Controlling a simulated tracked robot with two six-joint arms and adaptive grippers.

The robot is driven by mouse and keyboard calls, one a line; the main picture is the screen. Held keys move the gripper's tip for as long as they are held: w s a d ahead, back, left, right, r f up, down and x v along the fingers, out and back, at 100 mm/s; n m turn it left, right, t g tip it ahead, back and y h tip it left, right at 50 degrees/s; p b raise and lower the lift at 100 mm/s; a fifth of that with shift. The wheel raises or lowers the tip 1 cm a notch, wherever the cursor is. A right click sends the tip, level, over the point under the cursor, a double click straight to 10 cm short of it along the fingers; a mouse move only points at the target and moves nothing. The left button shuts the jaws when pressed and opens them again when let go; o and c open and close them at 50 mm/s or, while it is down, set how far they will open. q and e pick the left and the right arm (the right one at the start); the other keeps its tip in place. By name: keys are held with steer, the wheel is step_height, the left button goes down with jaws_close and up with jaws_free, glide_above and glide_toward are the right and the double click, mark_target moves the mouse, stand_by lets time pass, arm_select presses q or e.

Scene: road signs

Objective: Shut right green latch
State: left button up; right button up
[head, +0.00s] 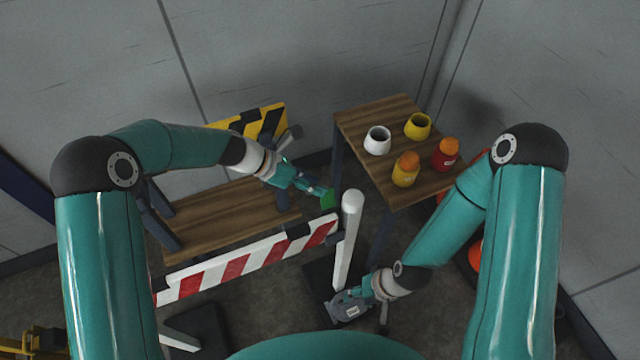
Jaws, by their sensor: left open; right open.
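My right gripper (352,298) is open and low, near the foot of the white post. A grey part with a pale label shows at its fingers; I cannot tell what it is.
A wooden table (355,122) at the right holds a white cup (377,140), a yellow cup (417,126), an orange-capped yellow jar (405,170) and a red jar (445,154). A wooden bench (215,215) and a yellow-and-black board (265,122) stand behind the barrier.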

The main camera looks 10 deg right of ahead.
arm_select(q)
steer(key=shift+x, duration=1.15)
jaws_close()
steer(key=shift+s+r+t+b, duration=0.1)
steer(key=shift+r+t+b, duration=0.1)
steer(key=shift+t+b, duration=0.35)
